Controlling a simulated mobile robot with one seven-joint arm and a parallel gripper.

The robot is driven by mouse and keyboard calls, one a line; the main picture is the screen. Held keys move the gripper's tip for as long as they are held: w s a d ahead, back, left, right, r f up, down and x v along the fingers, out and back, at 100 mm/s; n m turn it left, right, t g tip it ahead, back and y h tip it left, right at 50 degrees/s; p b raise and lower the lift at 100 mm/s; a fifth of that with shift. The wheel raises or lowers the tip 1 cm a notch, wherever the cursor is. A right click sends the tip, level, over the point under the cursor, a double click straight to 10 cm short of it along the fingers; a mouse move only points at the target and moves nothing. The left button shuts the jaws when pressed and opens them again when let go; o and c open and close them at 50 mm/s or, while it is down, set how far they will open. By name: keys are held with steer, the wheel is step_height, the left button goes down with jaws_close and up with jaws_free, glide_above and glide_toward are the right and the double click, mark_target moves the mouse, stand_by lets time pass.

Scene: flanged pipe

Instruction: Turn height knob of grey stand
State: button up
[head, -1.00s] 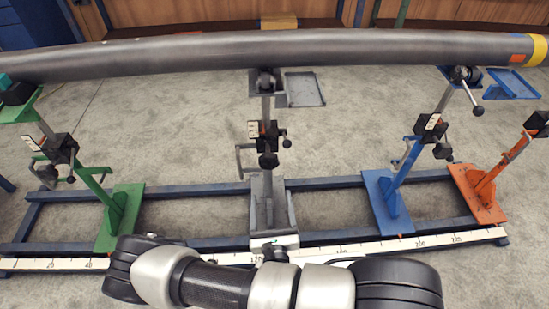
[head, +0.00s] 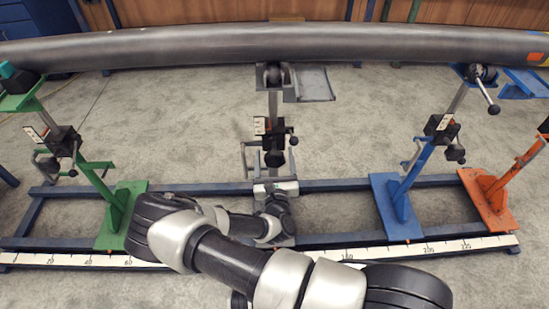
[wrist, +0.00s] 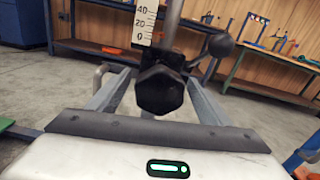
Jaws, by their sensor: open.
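The grey stand (head: 274,102) stands in the middle of the row, its head under the pipe. Its black height knob (head: 274,158) sits low on the black clamp block and fills the middle of the wrist view (wrist: 160,91). A lever with a black ball (wrist: 220,45) sticks out to the right of the clamp. My gripper (head: 274,170) is just on the near side of the knob. In the wrist view its two grey fingers (wrist: 158,80) are open, one on each side of the knob, with visible gaps. The stand's base is largely hidden by my arm.
A long dark pipe (head: 200,47) lies across the stands above. A green stand (head: 117,215) is to the left, a blue stand (head: 398,210) and an orange stand (head: 490,200) to the right. Blue floor rails (head: 335,186) and a scale strip (head: 440,246) run along the bottom.

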steer(key=shift+c, duration=0.4)
steer(key=c, duration=1)
steer(key=shift+o, duration=0.2)
steer(key=shift+r+n+p, duration=0.1)
steer(key=shift+n+p, duration=0.2)
steer(key=shift+p, duration=0.15)
steer(key=shift+n+p, duration=0.85)
steer(key=shift+n, duration=0.15)
steer(key=shift+f+n+p, duration=0.2)
steer(key=shift+n+p, duration=0.9)
steer(key=shift+n, duration=1.4)
steer(key=o, duration=1)
steer(key=shift+a, duration=0.1)
